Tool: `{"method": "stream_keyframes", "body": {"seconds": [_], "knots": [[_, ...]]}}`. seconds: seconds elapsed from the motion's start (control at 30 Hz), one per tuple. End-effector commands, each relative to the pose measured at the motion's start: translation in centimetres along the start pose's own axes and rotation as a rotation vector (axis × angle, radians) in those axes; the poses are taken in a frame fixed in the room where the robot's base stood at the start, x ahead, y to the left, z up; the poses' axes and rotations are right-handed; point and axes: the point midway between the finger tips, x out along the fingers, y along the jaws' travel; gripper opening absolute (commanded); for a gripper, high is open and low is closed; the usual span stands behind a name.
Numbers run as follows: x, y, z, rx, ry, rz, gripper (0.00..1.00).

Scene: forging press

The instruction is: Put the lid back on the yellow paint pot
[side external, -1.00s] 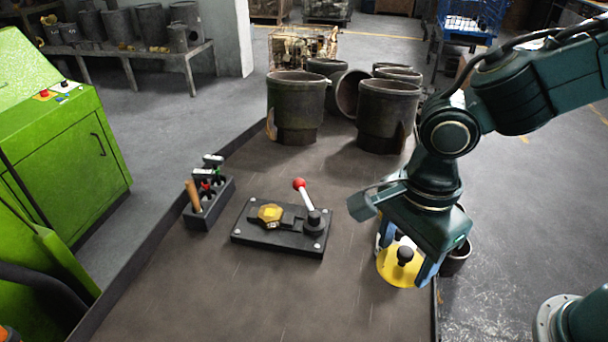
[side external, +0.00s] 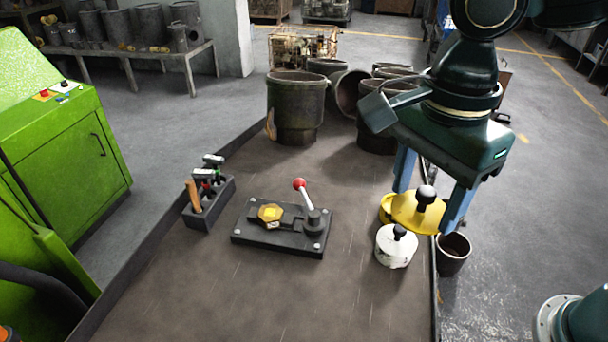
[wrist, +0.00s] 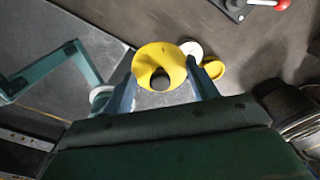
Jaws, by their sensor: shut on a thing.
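My gripper (side external: 428,212) is shut on a yellow lid with a dark knob (side external: 425,196), held by its edges above the table's right side. The lid (wrist: 148,58) fills the space between my fingers in the wrist view. The yellow paint pot (side external: 385,208) is partly hidden behind the lid in the side view. In the wrist view the pot (wrist: 214,69) shows beside my right finger, apart from the lid, with its round top partly visible. A white pot (side external: 393,252) with a dark knob on top stands in front of the yellow one.
A dark cup (side external: 453,254) is at the table's right edge. A black fixture (side external: 255,236) with a red-knobbed lever (side external: 303,193) lies left of the pots. A tool rack (side external: 212,213) is farther left. Large dark crucibles (side external: 295,105) stand at the back. The front table is clear.

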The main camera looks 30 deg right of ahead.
Motion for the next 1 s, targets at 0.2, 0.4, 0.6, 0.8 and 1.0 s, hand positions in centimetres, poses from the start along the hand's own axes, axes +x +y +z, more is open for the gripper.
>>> {"method": "stream_keyframes", "body": {"seconds": [0.2,0.4,0.6,0.8,1.0], "knots": [[0.0,0.0,0.0,0.000,-0.001,-0.001,0.36],[0.1,-0.1,0.0,0.000,0.000,-0.001,0.36],[0.6,-1.1,-0.5,0.003,0.000,0.000,0.36],[2.0,-3.5,-2.0,0.007,0.001,0.001,0.36],[4.2,-7.0,-4.8,0.008,0.001,0.002,0.36]]}}
